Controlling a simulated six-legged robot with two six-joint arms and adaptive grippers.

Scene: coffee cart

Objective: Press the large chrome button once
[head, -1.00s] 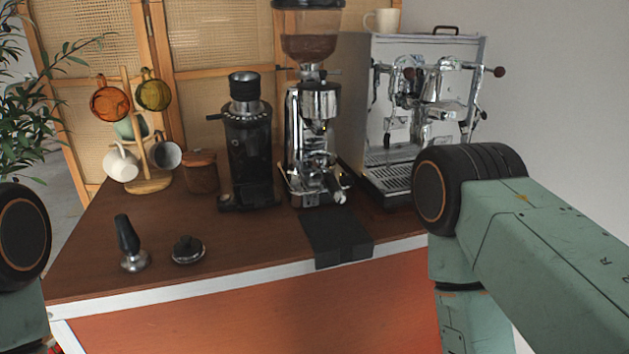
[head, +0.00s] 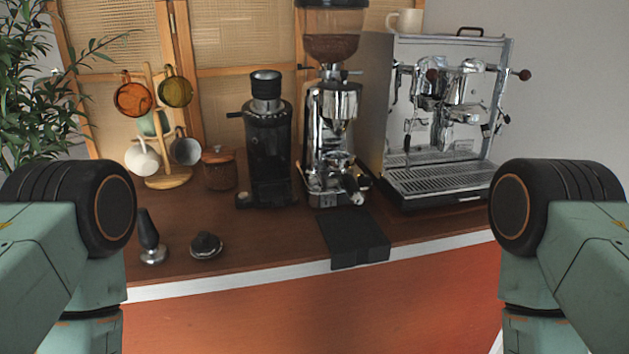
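A tall chrome coffee grinder (head: 321,103) with a bean hopper (head: 332,46) stands upright near the back middle of the cart. A portafilter with a dark handle sits at its front. I cannot make out a large chrome button clearly on it. A boxy chrome espresso machine (head: 379,116) stands to its right, with lever groups and a drip tray; no distinct large button can be told there either. Both my arms show at the picture's left and right edges, bent down in front of the cart. Neither gripper shows.
A black grinder (head: 268,160) stands left of the chrome one. A mug tree (head: 169,181), a wooden jar (head: 219,172), a tamper (head: 150,238) and a small round dark-topped tool (head: 206,246) are on the left. A black mat (head: 354,240) hangs over the front edge.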

